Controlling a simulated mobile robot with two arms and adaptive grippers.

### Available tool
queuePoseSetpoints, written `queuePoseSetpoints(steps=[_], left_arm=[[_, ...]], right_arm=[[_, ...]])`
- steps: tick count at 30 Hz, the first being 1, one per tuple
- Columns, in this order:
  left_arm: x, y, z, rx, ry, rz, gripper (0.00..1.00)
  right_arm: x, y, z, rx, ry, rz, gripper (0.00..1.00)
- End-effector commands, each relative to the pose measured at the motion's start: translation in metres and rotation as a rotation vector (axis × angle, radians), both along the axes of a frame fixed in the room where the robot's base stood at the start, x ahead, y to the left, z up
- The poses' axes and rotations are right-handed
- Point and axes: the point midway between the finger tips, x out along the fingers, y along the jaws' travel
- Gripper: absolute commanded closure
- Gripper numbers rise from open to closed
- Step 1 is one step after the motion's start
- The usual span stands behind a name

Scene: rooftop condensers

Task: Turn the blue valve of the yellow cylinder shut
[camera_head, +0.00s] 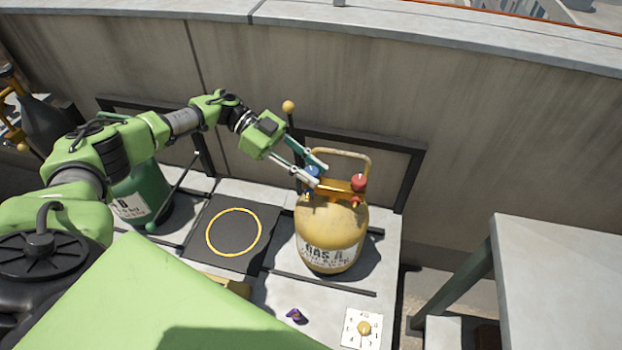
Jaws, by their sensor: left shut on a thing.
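The yellow cylinder (331,235), labelled GAS A, stands upright on the light bench right of centre. On its top are a blue valve (311,172) on the left, a red valve (358,182) on the right and a yellow handle frame behind. My left gripper (314,174) reaches in from the left at the cylinder's top. Its fingers are shut on the blue valve and partly hide it. My right gripper is not in view.
A green cylinder (146,190) stands at the left, partly behind my left arm. A black mat with a yellow ring (234,232) lies empty between the cylinders. A small purple item (295,315) and a white dial plate (361,342) are in front. A grey table (560,280) stands right; a wall runs behind.

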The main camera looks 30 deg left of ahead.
Motion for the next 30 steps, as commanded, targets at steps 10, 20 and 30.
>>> queuePoseSetpoints(steps=[10,20,30], left_arm=[[0.000,-0.001,-0.003,0.000,0.002,-0.118,0.98],[-0.001,-0.002,-0.002,0.000,0.003,-0.135,0.98],[-0.001,-0.002,-0.001,0.000,0.002,-0.133,0.59]], right_arm=[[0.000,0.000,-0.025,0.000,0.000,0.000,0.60],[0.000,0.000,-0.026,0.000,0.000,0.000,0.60],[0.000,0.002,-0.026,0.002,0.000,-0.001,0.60]])
